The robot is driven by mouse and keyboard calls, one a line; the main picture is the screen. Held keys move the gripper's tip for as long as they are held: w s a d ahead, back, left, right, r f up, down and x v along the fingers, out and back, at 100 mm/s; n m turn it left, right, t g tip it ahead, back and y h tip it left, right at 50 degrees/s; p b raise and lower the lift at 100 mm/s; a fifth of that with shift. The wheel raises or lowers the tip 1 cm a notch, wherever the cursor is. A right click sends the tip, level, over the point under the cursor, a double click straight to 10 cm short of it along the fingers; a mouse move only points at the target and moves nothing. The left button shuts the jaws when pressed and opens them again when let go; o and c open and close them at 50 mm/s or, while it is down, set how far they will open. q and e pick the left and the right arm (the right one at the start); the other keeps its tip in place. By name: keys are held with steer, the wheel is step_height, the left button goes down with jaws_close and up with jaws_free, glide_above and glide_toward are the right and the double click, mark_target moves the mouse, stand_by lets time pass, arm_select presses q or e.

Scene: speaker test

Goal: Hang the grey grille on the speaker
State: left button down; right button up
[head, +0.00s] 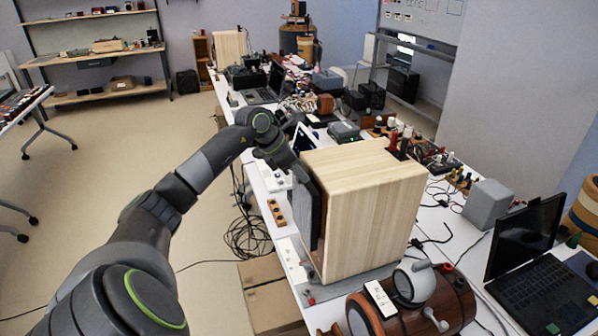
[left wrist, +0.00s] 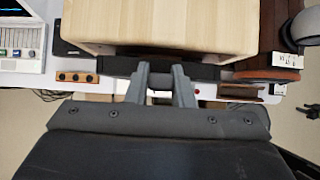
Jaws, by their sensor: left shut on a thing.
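The speaker (head: 375,205) is a pale wooden box on the white table, with its dark front facing left in the head view. Its wooden top (left wrist: 160,22) fills the upper middle of the left wrist view. The grey grille (head: 308,208) is upright just in front of that face. In the left wrist view the grille (left wrist: 118,68) is a dark strip along the speaker's front edge. My left gripper (left wrist: 161,70) is shut on the grille's top edge. In the head view its fingertips are hard to make out. I cannot tell whether grille and speaker touch. My right gripper is out of view.
A brown wooden cylinder (head: 440,300) with a grey handle lies close in front of the speaker. An open laptop (head: 540,270) and a grey box (head: 488,205) are to the right. An orange-brown block with holes (head: 277,212) sits by the table's left edge; a cardboard box (head: 268,290) is below.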

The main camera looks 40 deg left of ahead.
arm_select(q)
steer(key=shift+w+d+b, duration=0.3)
steer(key=shift+w, duration=0.25)
stand_by(0.6)
stand_by(1.2)
steer(key=shift+s+f+b, duration=0.1)
steer(key=shift+f+b, duration=0.5)
steer(key=shift+b, duration=0.35)
stand_by(0.5)
steer(key=c, duration=1.2)
jaws_free()
steer(key=shift+b+v, duration=2.55)
steer(key=shift+v, duration=6.2)
steer(key=shift+f, duration=0.1)
